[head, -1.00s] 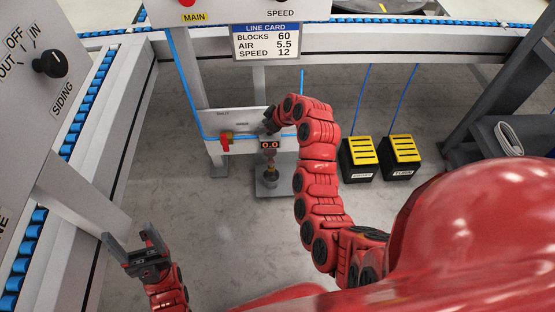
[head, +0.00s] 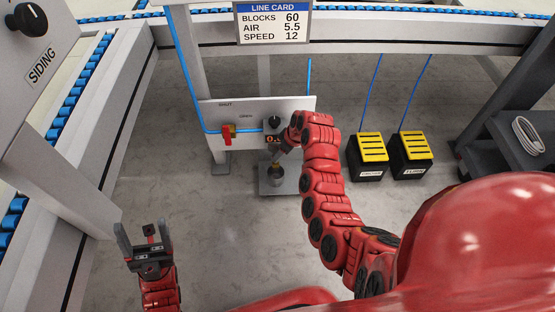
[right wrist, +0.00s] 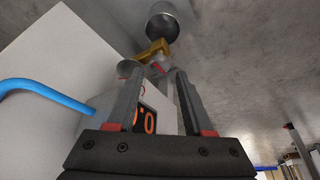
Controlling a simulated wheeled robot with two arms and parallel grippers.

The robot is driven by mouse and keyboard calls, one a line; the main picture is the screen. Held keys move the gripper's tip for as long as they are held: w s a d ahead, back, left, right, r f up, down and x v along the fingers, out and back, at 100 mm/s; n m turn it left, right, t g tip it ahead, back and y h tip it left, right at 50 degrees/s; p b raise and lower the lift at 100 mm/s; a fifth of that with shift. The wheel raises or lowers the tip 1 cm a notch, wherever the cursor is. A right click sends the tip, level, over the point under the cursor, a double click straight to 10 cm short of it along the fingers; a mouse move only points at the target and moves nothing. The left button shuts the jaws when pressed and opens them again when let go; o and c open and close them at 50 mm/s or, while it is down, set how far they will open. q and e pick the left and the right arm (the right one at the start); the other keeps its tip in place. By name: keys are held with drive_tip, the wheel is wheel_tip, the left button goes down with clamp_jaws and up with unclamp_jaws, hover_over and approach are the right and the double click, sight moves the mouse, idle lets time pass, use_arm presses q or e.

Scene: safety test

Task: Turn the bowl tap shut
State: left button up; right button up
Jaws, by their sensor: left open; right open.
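In the right wrist view a brass tap (right wrist: 153,50) with a small red part shows just beyond my right gripper's fingertips (right wrist: 156,72), near a metal bowl (right wrist: 162,22). The fingers are apart, and I cannot tell whether they touch the tap. In the head view my right gripper (head: 284,145) is at the panel's small display, above the bowl (head: 277,174), and largely hides the brass tap. A second tap with a red handle (head: 227,137) is on the panel's left, the handle pointing down. My left gripper (head: 144,234) is open and empty at lower left.
The white panel (head: 210,112) carries a black knob (head: 275,121) and a display (right wrist: 147,120). A blue hose (head: 187,80) runs to it. Two black-and-yellow pedals (head: 367,155) (head: 411,152) stand on the floor at right. A conveyor frame (head: 110,110) runs along the left.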

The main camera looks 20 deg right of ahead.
drive_tip(key=shift+b+x, duration=0.55)
drive_tip(key=shift+x, duration=1.3)
drive_tip(key=shift+r, duration=0.1)
clamp_jaws()
